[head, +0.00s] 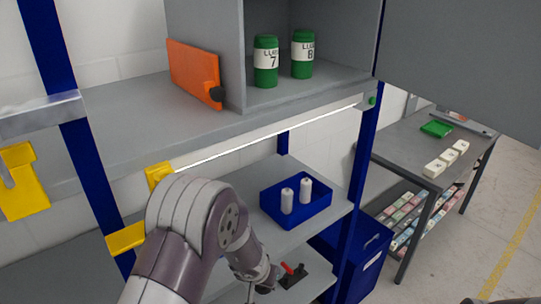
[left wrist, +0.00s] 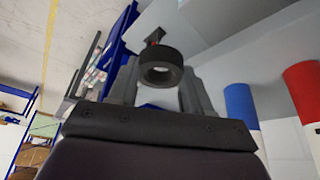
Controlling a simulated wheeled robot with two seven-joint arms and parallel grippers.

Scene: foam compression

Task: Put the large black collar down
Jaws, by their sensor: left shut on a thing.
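The large black collar (left wrist: 161,67) is a thick black ring with a round hole, seen in the left wrist view. My left gripper (left wrist: 160,88) is shut on it, one grey finger on each side. In the head view my left arm reaches down to the lower shelf; its wrist (head: 262,277) is low at the bottom middle, and the fingers and collar are hidden there. A black fixture with a red handle (head: 292,272) sits on the lower shelf beside the wrist. It also shows beyond the collar in the wrist view (left wrist: 155,36). My right gripper is not in view.
A blue tray (head: 325,208) with two white bottles stands on the middle shelf. An orange panel (head: 193,72) and green jars (head: 266,62) are on the upper shelf. A blue bin (head: 365,262) stands right of the rack. Blue posts (head: 362,160) frame the shelves.

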